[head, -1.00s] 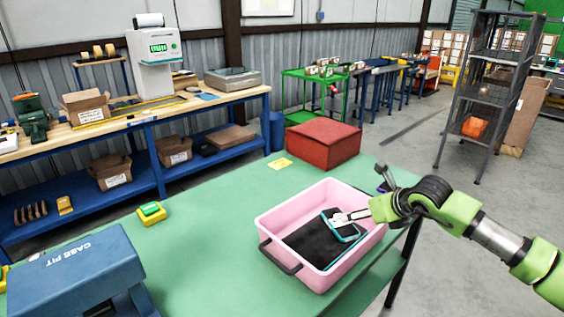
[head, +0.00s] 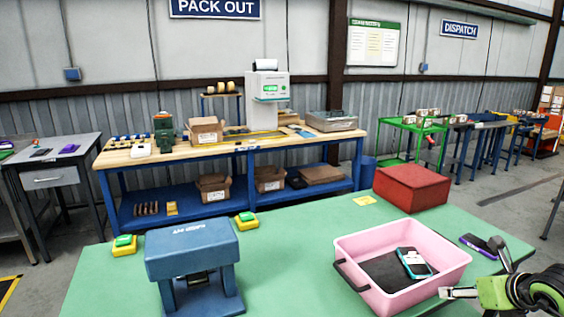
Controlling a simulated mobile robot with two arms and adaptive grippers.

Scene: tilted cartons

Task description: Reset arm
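A phone (head: 413,263) with a teal edge lies in the pink tray (head: 345,243), on its dark lining. The tray stands on the green table. My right gripper (head: 449,293) is low at the right, at the tray's front right side and apart from the phone. I see nothing held in it, but its finger gap is too small to make out. My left gripper is not in view.
A blue press (head: 192,250) and green buttons on yellow bases (head: 124,244) stand on the table's left. A red box (head: 411,187) is behind the tray. A purple-edged phone (head: 475,245) lies right of the tray. The table (head: 285,265) is clear between press and tray.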

